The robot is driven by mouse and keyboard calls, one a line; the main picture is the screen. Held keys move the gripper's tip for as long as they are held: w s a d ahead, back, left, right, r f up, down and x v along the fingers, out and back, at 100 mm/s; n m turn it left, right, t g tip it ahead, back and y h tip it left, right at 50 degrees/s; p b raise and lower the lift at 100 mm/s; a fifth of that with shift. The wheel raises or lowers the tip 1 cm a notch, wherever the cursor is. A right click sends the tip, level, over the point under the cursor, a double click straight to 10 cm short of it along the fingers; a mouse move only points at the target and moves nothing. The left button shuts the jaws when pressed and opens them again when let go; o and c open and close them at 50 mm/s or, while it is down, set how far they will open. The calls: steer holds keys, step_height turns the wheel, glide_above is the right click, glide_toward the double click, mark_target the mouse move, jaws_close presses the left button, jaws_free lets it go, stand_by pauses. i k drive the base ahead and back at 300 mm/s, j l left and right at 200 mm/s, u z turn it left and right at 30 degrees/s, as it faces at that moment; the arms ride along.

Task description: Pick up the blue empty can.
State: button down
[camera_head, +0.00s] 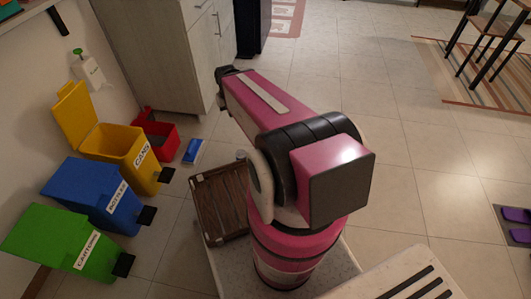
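I cannot clearly make out a blue can. A small blue and white object (193,151) lies on the floor to the left of my arm, but I cannot tell what it is. A larger blue bin labelled BOTTLES (85,190) stands at the left. My pink and black arm fills the middle of the view and reaches toward the upper left. Its far end is dark and partly hidden behind the pink link, and no gripper fingers can be made out.
A yellow bin labelled CANS (110,142) has its lid up. A green bin (55,237) stands in front. A red container (158,137) sits beside a cabinet (165,55). A brown slatted crate (220,200) is near my base.

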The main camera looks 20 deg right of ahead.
mark_target(240, 154)
steer(key=l+z, duration=0.1)
steer(key=l+u, duration=0.2)
steer(key=u, duration=0.4)
steer(key=k+l+u, duration=0.4)
steer(key=l, duration=0.3)
steer(key=k+l+u, duration=0.35)
steer(key=k+l, duration=1)
steer(key=l, duration=0.15)
steer(key=u, duration=0.05)
